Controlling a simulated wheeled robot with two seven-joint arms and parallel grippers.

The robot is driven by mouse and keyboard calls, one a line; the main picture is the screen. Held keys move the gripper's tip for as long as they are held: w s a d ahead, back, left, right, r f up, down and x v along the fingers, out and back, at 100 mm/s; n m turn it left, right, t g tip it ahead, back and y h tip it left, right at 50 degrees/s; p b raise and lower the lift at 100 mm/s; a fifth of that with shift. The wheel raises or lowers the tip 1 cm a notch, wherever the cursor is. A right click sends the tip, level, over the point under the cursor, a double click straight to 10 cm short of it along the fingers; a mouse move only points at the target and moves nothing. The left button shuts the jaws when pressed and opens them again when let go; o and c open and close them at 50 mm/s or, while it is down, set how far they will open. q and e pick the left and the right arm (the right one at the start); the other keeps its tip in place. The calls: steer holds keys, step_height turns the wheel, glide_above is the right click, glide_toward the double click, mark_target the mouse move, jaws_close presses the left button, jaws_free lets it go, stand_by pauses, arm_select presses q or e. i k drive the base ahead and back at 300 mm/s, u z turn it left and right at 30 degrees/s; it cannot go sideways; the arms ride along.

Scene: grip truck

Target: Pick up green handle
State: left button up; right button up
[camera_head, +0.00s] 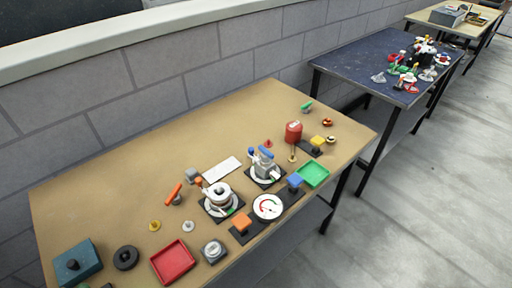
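A small green handle (307,105) is near the far right corner of the tan table (120,175). It seems to sit on a small grey base, tilted, and nothing touches it from above. Neither of my grippers shows in the head view.
A cluttered dark table (350,65) stands beyond. The table's back left is bare.

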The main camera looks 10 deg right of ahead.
mark_target(303, 107)
steer(key=k, duration=0.5)
steer(key=z, duration=1.8)
steer(key=i, duration=2.15)
steer(key=u, duration=3.25)
